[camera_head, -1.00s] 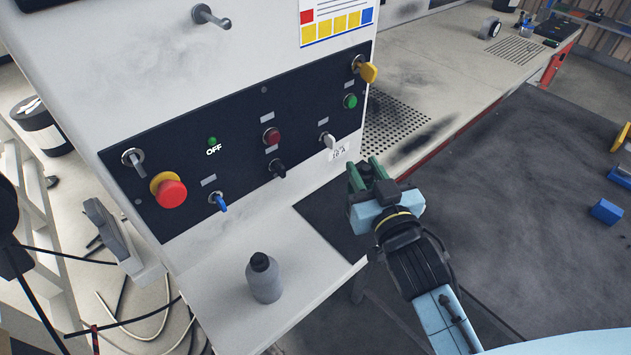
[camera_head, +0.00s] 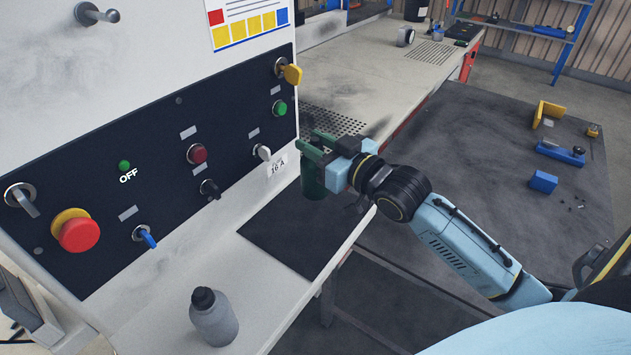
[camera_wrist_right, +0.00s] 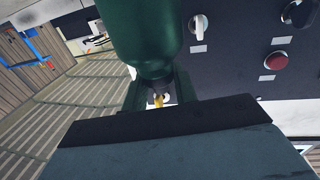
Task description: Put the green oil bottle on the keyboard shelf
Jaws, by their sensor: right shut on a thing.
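The green oil bottle (camera_head: 313,181) hangs in my right gripper (camera_head: 320,143), in front of the control panel's right end. The gripper is shut on it, and the fingers and wrist hide part of it. In the right wrist view the dark green bottle (camera_wrist_right: 143,35) fills the upper middle, between the fingers. The pale keyboard shelf (camera_head: 160,335) juts out below the panel at lower left. My left gripper is not in view.
A grey bottle with a black cap (camera_head: 214,318) stands on the shelf. The control panel (camera_head: 160,170) has protruding knobs, keys and a red emergency button (camera_head: 78,233). A perforated workbench (camera_head: 400,65) lies behind the gripper. A blue block (camera_head: 543,181) lies at right.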

